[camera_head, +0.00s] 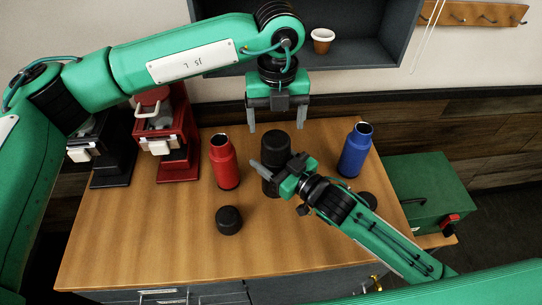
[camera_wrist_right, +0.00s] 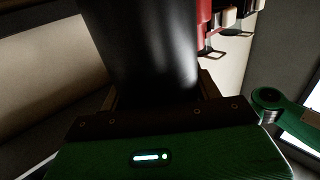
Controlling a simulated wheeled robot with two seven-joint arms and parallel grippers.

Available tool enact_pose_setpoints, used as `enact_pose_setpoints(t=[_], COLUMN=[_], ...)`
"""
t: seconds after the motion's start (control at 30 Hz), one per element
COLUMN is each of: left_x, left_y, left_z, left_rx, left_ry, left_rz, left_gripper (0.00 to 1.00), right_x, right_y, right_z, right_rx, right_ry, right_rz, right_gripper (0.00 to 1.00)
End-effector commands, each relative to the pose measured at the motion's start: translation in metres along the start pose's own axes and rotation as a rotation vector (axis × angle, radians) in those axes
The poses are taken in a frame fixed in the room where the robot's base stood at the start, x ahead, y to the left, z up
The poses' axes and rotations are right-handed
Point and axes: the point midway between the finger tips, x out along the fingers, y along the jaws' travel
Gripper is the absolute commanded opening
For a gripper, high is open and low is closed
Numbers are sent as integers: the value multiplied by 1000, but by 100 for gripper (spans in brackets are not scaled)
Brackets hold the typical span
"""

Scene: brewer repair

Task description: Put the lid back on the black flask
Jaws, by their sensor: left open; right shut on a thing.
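The black flask (camera_head: 275,150) stands upright near the middle of the wooden table. A dark rounded top, which looks like a lid, is on it; the seam is hard to make out. My right gripper (camera_head: 279,168) is shut around the flask's body from the front right. In the right wrist view the dark flask (camera_wrist_right: 145,50) fills the space between the fingers. My left gripper (camera_head: 276,122) is open, pointing down directly above the flask, with nothing seen between its fingers. A loose black lid (camera_head: 229,220) lies on the table front left of the flask.
An open red flask (camera_head: 224,165) stands left and an open blue flask (camera_head: 354,152) right. Another black lid (camera_head: 367,199) is partly hidden by my right arm. A red brewer (camera_head: 166,135) stands back left. A green box (camera_head: 428,190) is beside the table (camera_head: 130,245), whose front left is clear.

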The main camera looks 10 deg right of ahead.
Motion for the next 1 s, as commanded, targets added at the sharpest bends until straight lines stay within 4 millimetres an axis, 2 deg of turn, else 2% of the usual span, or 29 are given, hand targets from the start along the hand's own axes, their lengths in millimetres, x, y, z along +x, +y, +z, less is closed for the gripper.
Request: enact_pose_setpoints(t=[0.17,0.4,0.6,0.73,1.0], left_x=[13,50,73,79,80], left_y=[0,0,0,0,0], left_z=[0,0,0,0,0], left_rx=[1,1,1,1,1], left_ry=[2,3,1,0,0], left_rz=[0,1,0,0,0], left_gripper=[80,80,80,80,80], right_x=[0,0,0,0,0], right_y=[0,0,0,0,0], right_z=[-1,-1,-1,-1,-1], right_rx=[0,0,0,0,0], right_ry=[3,2,2,2,2], right_rz=[0,0,0,0,0], right_gripper=[0,0,0,0,0])
